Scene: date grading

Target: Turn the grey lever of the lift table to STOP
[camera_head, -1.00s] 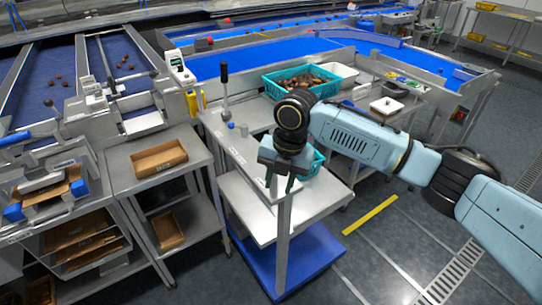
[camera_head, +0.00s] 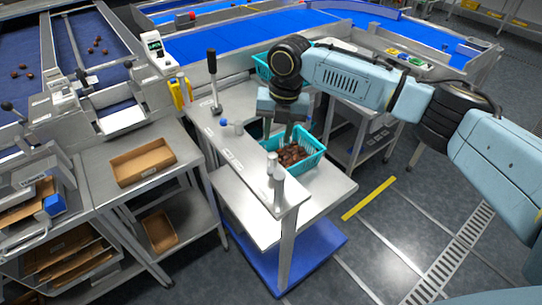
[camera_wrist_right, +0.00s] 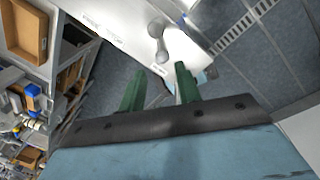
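The lift table has a white top (camera_head: 325,190) over a blue base (camera_head: 315,255), with a pale panel (camera_head: 232,160) bearing small print along its left side. Two short grey upright parts with rounded tops stand near the panel's front end, the farther one (camera_head: 272,163) and the nearer one (camera_head: 279,187); I cannot tell which is the lever. In the right wrist view a grey knobbed lever (camera_wrist_right: 156,32) stands beyond the fingers. My right gripper (camera_head: 287,136) is behind these parts, above a teal crate. Its green fingers (camera_wrist_right: 160,78) are apart and empty. My left gripper is not in view.
The teal crate (camera_head: 317,137) holds dark dates and sits on the table top. A black-handled lever (camera_head: 212,65) rises at the panel's far end, with a small blue-topped part (camera_head: 223,122) near it. A brown tray (camera_head: 142,162) lies on the bench to the left.

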